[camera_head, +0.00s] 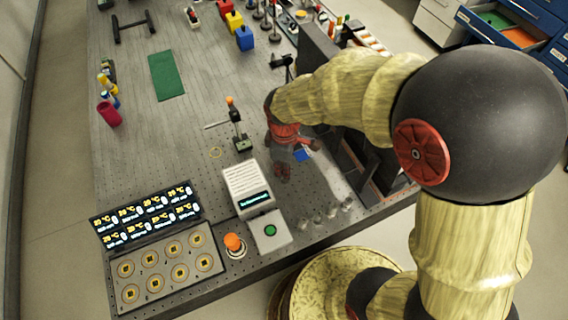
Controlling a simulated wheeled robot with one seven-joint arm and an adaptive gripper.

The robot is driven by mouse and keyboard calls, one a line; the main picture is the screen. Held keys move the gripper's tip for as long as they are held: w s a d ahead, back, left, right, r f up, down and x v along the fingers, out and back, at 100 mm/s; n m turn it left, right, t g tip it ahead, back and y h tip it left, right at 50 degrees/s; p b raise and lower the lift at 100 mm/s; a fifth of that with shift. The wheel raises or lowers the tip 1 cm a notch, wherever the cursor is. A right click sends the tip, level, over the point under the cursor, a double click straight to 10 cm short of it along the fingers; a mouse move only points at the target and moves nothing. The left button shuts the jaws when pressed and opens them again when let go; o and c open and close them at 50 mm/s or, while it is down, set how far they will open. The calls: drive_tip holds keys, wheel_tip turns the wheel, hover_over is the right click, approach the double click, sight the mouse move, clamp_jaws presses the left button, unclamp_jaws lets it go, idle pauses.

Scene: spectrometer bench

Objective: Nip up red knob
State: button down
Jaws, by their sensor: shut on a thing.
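My gripper (283,168) hangs from the arm over the right middle of the bench, right of a small post with an orange top. It looks shut on a small dark red thing at its tips, which I take to be the red knob (283,176). The knob is small and partly covered by the fingers, so its outline is hard to make out. I cannot tell whether it touches the bench. A blue piece (302,155) shows just right of the gripper.
A white box with a display (247,187) stands front-left of the gripper. A green-button box (269,230), an orange knob (233,242) and several clear glass pieces (331,211) line the front. The orange-topped post (238,130) is close left. A green mat (166,75) lies farther back.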

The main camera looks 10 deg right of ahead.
drive_tip(key=m+p, duration=0.3)
drive_tip(key=m, duration=0.3)
drive_tip(key=shift+m, duration=0.3)
drive_tip(key=m+p, duration=0.2)
drive_tip(key=m, duration=0.4)
drive_tip(key=m+p, duration=0.1)
drive_tip(key=m, duration=0.5)
drive_tip(key=shift+m+p, duration=0.3)
drive_tip(key=shift+p, duration=0.1)
drive_tip(key=m+p, duration=0.1)
drive_tip(key=m, duration=0.4)
drive_tip(key=shift+m, duration=0.4)
drive_tip(key=c, duration=2.1)
unclamp_jaws()
drive_tip(key=shift+r, duration=0.1)
